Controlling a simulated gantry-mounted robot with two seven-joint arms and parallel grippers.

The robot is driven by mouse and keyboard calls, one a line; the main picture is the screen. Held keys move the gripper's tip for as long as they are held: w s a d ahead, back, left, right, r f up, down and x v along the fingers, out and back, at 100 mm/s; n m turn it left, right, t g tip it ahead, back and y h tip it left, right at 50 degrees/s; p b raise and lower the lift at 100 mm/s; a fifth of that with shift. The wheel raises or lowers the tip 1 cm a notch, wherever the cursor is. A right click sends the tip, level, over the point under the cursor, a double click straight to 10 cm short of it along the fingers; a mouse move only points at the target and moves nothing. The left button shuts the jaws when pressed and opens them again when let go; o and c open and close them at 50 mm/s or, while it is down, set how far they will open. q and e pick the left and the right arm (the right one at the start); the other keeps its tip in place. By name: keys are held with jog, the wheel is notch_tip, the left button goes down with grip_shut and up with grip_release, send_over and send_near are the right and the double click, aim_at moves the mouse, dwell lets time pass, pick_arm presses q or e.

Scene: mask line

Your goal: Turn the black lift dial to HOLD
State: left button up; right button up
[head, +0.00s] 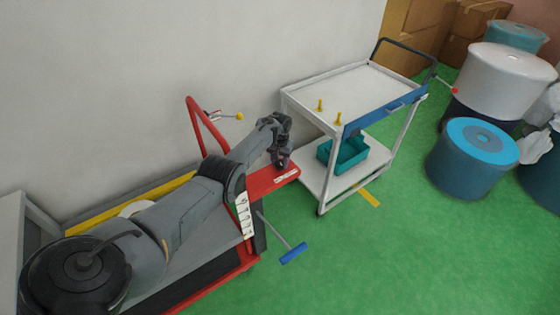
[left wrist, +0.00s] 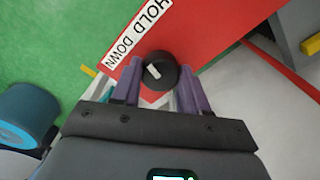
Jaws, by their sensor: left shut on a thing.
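The black lift dial (left wrist: 160,72) is a round knob with a short white mark, on a red panel (left wrist: 215,25). A white label strip (left wrist: 138,34) beside it reads HOLD and DOWN. The white mark sits on the dial's left half and slants to the upper left, toward the label; which word it meets I cannot tell. My left gripper (left wrist: 160,80) has its purple fingers on both sides of the dial and is shut on it. In the head view my left gripper (head: 281,162) is at the red panel's end and mostly hides the dial. My right gripper is not in view.
A white trolley (head: 365,85) with yellow pegs and a teal bin (head: 343,153) stands close to the right of the gripper. A red handle (head: 205,125) rises behind my left arm. A blue-ended pedal bar (head: 294,253) juts out low. Blue drums (head: 470,160) stand far right; green floor is open.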

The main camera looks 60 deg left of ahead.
aim_at(280, 162)
pick_arm(q)
jog(key=m, duration=0.3)
jog(key=shift+m, duration=0.3)
jog(key=shift+m+b, duration=0.35)
jog(key=shift+m, duration=1.25)
jog(key=o, duration=1.1)
jog(key=shift+c, duration=0.2)
notch_tip(280, 162, up, 9)
jog(key=p, duration=0.5)
jog(key=shift+p, duration=0.35)
jog(key=shift+r+p, duration=0.35)
jog(key=shift+r, duration=0.55)
jog(key=shift+f, duration=0.15)
